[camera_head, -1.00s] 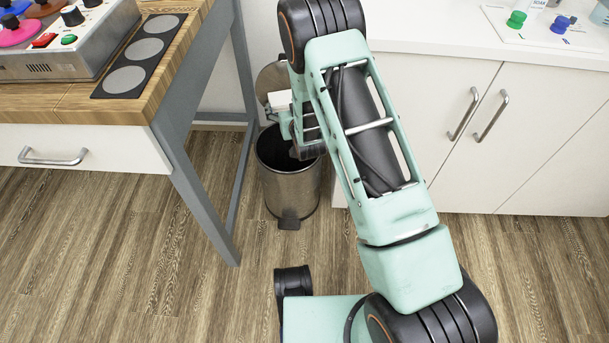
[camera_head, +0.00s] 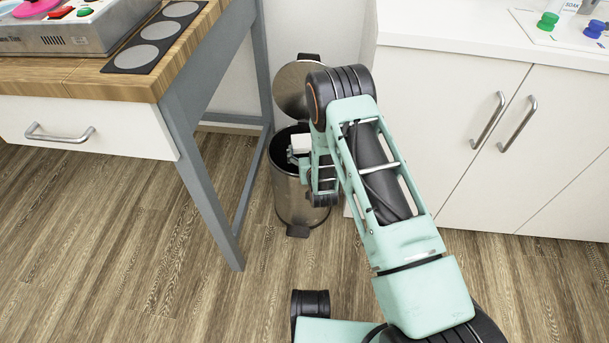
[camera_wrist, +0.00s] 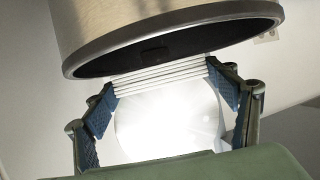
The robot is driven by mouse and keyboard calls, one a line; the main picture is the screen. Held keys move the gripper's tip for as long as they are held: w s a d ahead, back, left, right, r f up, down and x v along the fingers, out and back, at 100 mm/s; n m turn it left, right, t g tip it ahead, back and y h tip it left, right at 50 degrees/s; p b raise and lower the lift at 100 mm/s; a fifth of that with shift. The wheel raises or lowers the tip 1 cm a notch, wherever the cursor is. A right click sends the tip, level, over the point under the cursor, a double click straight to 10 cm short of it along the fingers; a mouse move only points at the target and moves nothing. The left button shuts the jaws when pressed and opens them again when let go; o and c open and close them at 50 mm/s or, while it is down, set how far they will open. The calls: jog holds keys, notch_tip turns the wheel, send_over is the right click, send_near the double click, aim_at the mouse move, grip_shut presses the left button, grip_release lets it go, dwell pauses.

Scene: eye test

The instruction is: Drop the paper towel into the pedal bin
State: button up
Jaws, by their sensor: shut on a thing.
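The paper towel (camera_wrist: 160,77) is a white, flat, layered stack held between my fingertips in the wrist view. In the head view it shows as a small white block (camera_head: 302,142) over the bin mouth. My gripper (camera_wrist: 165,95) is shut on it, with a blue-padded finger at either end. In the head view my gripper (camera_head: 296,155) is partly hidden by my arm. The pedal bin (camera_head: 287,197) is a metal cylinder with its round lid (camera_head: 292,88) raised. Its dark mouth and rim (camera_wrist: 175,40) show close to the towel in the wrist view. The towel's exact height is unclear.
A wooden-topped table (camera_head: 75,78) with grey legs stands left of the bin. A white cabinet (camera_head: 470,130) stands to the right. The wall is close behind the bin. Wooden floor (camera_head: 110,230) is clear in front.

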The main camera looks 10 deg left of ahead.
jog(key=shift+f, duration=0.6)
jog(key=o, duration=0.9)
jog(key=v, duration=1.2)
jog(key=shift+s, duration=0.1)
